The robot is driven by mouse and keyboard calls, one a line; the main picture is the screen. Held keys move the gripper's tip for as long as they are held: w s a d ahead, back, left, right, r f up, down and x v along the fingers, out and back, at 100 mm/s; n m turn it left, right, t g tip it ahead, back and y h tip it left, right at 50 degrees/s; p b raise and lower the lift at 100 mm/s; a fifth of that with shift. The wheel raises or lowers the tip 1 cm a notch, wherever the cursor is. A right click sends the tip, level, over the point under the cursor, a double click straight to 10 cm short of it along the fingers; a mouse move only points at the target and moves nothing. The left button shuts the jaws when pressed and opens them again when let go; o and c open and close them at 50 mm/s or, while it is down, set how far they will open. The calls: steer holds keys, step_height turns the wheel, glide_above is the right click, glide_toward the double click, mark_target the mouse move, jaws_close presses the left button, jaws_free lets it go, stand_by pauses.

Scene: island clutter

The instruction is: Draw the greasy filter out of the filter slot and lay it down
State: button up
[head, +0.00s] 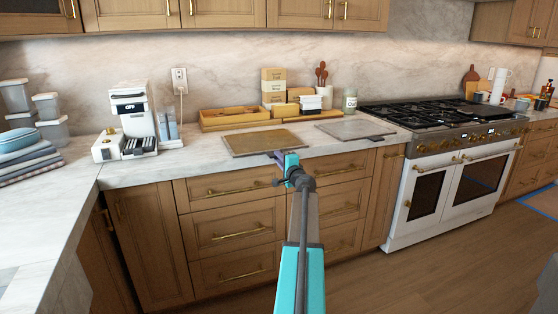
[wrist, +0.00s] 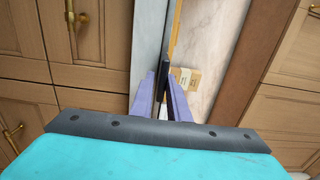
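A flat brown filter with a pale rim (head: 262,142), which looks like the greasy one, lies level at the counter's front edge, out of any slot. I cannot tell whether it rests on the counter or is just above it. My gripper (head: 280,157) is at its front edge. In the wrist view my gripper's purple fingers (wrist: 162,88) close on both sides of its dark tab (wrist: 166,58). The filter shows there edge-on. A grey filter-like panel (head: 352,129) with a dark tab lies to the right. I cannot make out the filter slot for certain.
A white appliance marked OFF (head: 130,112) stands left on the marble counter (head: 150,173). A wooden tray (head: 234,118) and boxes (head: 273,82) stand behind the filter. The range (head: 440,125) is at right. Drawers with brass handles (head: 240,233) are below. Counter between appliance and filter is clear.

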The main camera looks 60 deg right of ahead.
steer(key=shift+f, duration=0.1)
stand_by(0.3)
steer(key=o, duration=0.6)
steer(key=shift+s, duration=0.1)
steer(key=shift+b+v, duration=0.95)
steer(key=shift+v, duration=3)
